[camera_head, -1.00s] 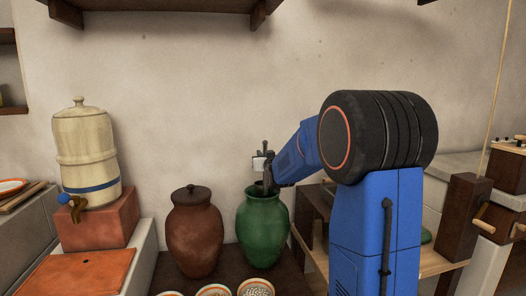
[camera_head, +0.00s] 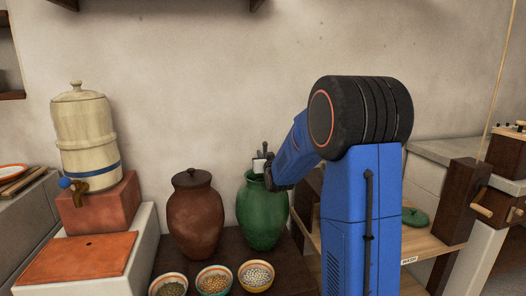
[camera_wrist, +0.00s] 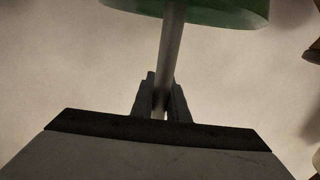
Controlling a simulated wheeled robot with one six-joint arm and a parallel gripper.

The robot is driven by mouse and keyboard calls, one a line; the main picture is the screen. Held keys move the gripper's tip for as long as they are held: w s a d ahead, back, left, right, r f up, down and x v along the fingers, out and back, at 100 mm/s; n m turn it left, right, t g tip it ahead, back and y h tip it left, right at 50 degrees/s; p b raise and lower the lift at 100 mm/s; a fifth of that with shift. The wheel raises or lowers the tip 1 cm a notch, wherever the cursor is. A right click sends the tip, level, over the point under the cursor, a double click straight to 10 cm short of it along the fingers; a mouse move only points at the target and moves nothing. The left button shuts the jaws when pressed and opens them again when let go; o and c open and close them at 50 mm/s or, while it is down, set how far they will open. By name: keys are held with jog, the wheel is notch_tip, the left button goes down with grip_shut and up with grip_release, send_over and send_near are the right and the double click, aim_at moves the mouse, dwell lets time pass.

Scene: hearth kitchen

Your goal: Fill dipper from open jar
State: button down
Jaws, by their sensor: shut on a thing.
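The open green jar (camera_head: 262,215) stands on the dark counter in the middle of the head view. Part of its green surface (camera_wrist: 205,10) also shows at the top of the wrist view. My gripper (camera_head: 262,163) is at the jar's mouth in the head view. In the wrist view my gripper (camera_wrist: 160,98) is shut on the dipper's thin grey handle (camera_wrist: 171,45), which runs from the fingers to the green jar. The dipper's cup is not visible, and I cannot tell what it holds. A green lid (camera_head: 415,217) lies on the wooden shelf at right.
A lidded brown jar (camera_head: 195,218) stands close left of the green jar. Several small bowls, one with pale contents (camera_head: 256,275), sit in front. A cream water dispenser (camera_head: 86,135) stands on a red block (camera_head: 98,208) at left. The wall is close behind the jars.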

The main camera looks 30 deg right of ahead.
jog(key=shift+f, duration=2.9)
jog(key=shift+f, duration=0.4)
